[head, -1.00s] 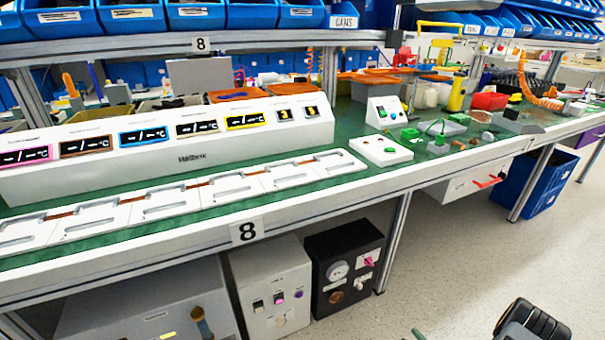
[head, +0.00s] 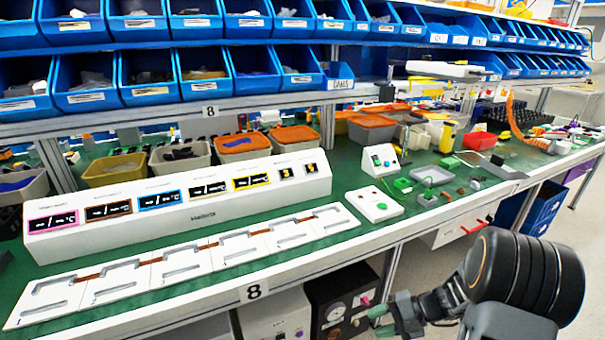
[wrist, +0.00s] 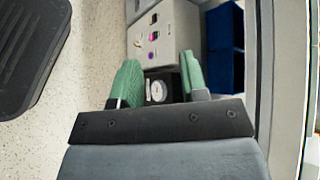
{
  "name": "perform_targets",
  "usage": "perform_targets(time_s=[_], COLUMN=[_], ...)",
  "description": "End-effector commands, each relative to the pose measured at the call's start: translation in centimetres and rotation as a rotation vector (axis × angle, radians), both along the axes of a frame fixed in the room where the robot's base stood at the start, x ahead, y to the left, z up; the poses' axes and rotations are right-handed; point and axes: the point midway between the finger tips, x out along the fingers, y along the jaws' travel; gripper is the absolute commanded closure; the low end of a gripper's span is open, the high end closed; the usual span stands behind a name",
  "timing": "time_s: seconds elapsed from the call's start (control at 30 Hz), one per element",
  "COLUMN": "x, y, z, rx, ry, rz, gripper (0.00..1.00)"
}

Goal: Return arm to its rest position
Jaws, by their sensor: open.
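My gripper (head: 378,321) shows at the lower right of the head view, with green fingertips. It is in front of the bench, near the boxes under it. In the wrist view my gripper (wrist: 160,85) has its two green fingers apart with nothing between them. Beyond the fingers is a black box (head: 340,298) with a round gauge, which also shows in the wrist view (wrist: 165,87). A rotary knob on it is too small to read. My arm is bent at the right of the head view.
A light grey box (head: 275,318) with switches (wrist: 165,40) stands left of the black box. The green bench (head: 345,222) carries a white heater (head: 180,210) and a button panel (head: 374,204). Blue bins (head: 205,70) line the shelves above. Floor shows at the left of the wrist view.

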Motion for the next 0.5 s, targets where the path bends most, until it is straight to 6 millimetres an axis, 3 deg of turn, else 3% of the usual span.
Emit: perform_targets(time_s=[0.03,0.1,0.3,0.5], x=[-0.8,-2.0,-5.4,-7.4], y=[1.1,2.1,3.4,3.5], z=[5.0,8.9,19.1,27.1], rx=[-0.087,-0.215,-0.585,-0.881], ry=[-0.019,-0.039,-0.168,-0.351], rz=[0.079,0.173,0.372,0.456], gripper=[0.60,0.60,0.60,0.60])
